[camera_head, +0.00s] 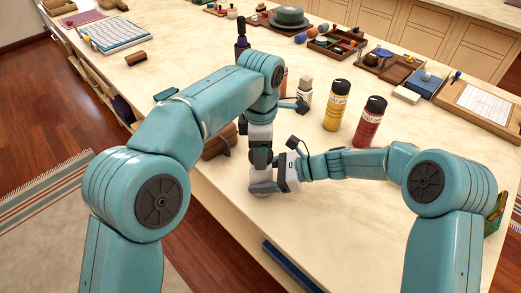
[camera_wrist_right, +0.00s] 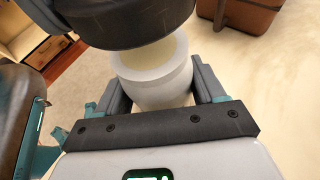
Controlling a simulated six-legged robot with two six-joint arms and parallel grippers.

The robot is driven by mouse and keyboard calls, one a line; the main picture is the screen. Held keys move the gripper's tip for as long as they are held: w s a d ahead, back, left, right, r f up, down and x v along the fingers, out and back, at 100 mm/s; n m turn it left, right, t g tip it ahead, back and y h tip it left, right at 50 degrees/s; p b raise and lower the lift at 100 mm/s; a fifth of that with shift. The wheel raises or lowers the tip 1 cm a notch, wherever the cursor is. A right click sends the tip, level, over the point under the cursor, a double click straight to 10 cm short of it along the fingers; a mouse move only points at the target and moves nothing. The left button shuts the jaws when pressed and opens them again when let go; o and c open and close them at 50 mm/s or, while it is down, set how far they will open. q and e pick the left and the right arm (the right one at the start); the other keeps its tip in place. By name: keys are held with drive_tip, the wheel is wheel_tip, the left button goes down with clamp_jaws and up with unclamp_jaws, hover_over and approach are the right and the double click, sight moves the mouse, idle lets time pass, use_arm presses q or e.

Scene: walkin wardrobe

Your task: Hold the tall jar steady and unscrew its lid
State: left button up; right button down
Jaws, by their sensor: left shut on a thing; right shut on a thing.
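The tall jar is a pale, whitish round body (camera_wrist_right: 155,85) in the right wrist view, upright between the fingers of my right gripper (camera_wrist_right: 160,92). In the head view it stands on the table with my right gripper (camera_head: 275,182) shut on its side from the right. My left gripper (camera_head: 261,160) reaches down from above, shut, directly over the jar's top.
A yellow container (camera_head: 337,106) and a red container (camera_head: 369,122) stand right of the jar, behind my right arm. A small pale bottle (camera_head: 304,92) stands behind. A brown object (camera_head: 216,147) lies left of the jar. The table front is mostly clear.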

use_arm(q)
drive_tip(key=shift+r, duration=2)
use_arm(e)
drive_tip(key=shift+c, duration=0.2)
unclamp_jaws()
drive_tip(key=v, duration=1.1)
drive_tip(key=shift+d+r, duration=0.1)
drive_tip(key=shift+d, duration=0.05)
use_arm(q)
drive_tip(key=shift+s, duration=0.15)
use_arm(e)
drive_tip(key=shift+s+d+r, duration=0.1)
drive_tip(key=shift+s+d, duration=0.05)
drive_tip(key=shift+d, duration=0.2)
